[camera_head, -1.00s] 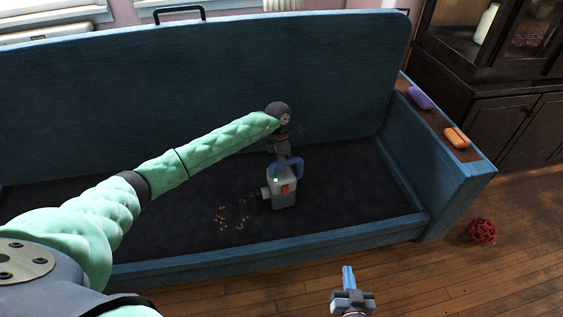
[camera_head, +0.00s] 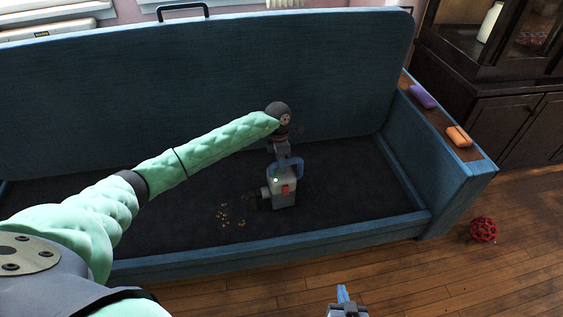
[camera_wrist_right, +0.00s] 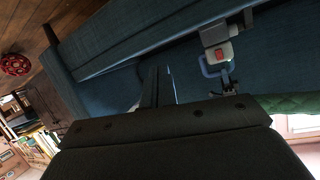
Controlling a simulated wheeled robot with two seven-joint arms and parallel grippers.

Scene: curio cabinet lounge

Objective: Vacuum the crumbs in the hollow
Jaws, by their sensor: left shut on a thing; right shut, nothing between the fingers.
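The hollow (camera_head: 340,205) is the dark inside of the blue sofa base, below a raised blue panel. Brown crumbs (camera_head: 224,214) lie on its floor, left of the middle. A grey hand vacuum (camera_head: 284,194) with a red button and blue handle stands in the hollow, its dark nozzle pointing left, beside the crumbs. My left gripper (camera_head: 288,160) is shut on the vacuum's handle from above. The vacuum (camera_wrist_right: 215,42) also shows in the right wrist view. My right gripper (camera_head: 343,294) is shut and empty, in front of the sofa over the wooden floor.
The sofa's front rail (camera_head: 270,248) bounds the hollow. On the right armrest lie a purple object (camera_head: 423,97) and an orange one (camera_head: 459,136). A red openwork ball (camera_head: 483,229) sits on the floor at right. A dark cabinet (camera_head: 510,110) stands behind.

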